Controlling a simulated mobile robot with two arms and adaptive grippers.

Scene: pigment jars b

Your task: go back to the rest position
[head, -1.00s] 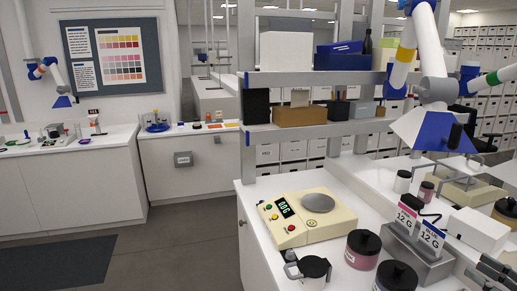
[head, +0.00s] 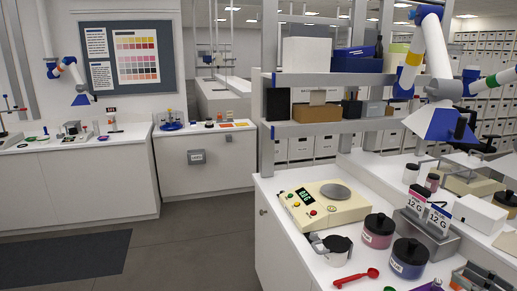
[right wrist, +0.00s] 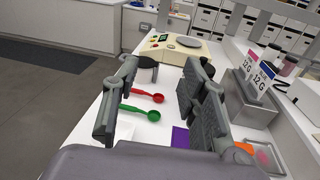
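My right gripper (head: 482,277) shows at the bottom right of the head view, partly cut off by the frame edge. In the right wrist view its two grey fingers (right wrist: 160,78) stand wide apart with nothing held between them. Beyond them, on the white counter, lie a red spoon (right wrist: 148,96) and a green spoon (right wrist: 140,112), both clear of the fingers. The red spoon also shows in the head view (head: 357,277). My left gripper is in neither view.
A shelf rack (head: 345,126) rises behind. Open floor (head: 200,255) lies left.

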